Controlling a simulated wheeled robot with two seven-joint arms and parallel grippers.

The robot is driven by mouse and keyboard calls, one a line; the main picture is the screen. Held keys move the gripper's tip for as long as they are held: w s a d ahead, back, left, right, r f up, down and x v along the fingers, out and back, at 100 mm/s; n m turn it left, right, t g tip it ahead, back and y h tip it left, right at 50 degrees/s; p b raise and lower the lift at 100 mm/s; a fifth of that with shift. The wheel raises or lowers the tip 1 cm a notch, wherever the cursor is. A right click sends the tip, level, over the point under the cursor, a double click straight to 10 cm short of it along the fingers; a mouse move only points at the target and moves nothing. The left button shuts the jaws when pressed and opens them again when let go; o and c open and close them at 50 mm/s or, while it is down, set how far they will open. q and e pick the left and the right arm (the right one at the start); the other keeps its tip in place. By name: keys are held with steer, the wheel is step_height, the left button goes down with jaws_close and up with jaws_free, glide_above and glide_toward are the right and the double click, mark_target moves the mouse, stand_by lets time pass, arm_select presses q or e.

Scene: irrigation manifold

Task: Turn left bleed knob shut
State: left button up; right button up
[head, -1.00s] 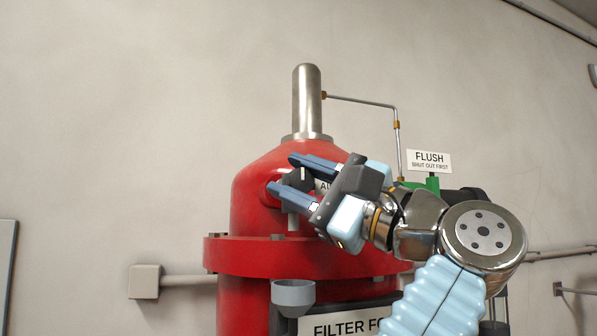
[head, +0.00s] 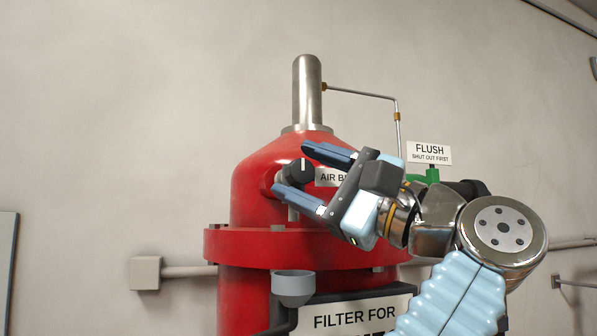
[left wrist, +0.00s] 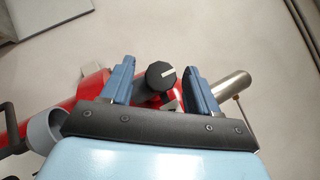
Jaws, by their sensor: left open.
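The bleed knob (head: 300,171) is a dark round knob with a white pointer line, on the red filter body beside a sign partly reading "AIR B". Its pointer stands near upright in the head view. In the left wrist view the knob (left wrist: 160,76) appears between my fingers, its line pointing right and slightly up. My left gripper (head: 292,169) is open and empty, its blue fingers to either side of the knob in the picture. In the left wrist view, gaps show between the knob and both fingers of the gripper (left wrist: 159,65). My right gripper is out of view.
The red filter vessel (head: 265,243) has a wide flange and a steel top pipe (head: 307,92). A grey funnel cup (head: 293,288) sits below the knob. A "FLUSH" sign (head: 429,153) with a green fitting is at right. Open space lies left of the vessel.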

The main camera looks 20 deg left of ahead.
arm_select(q)
steer(key=v, duration=1.2)
steer(key=shift+s+d, duration=0.1)
steer(key=shift+d, duration=0.05)
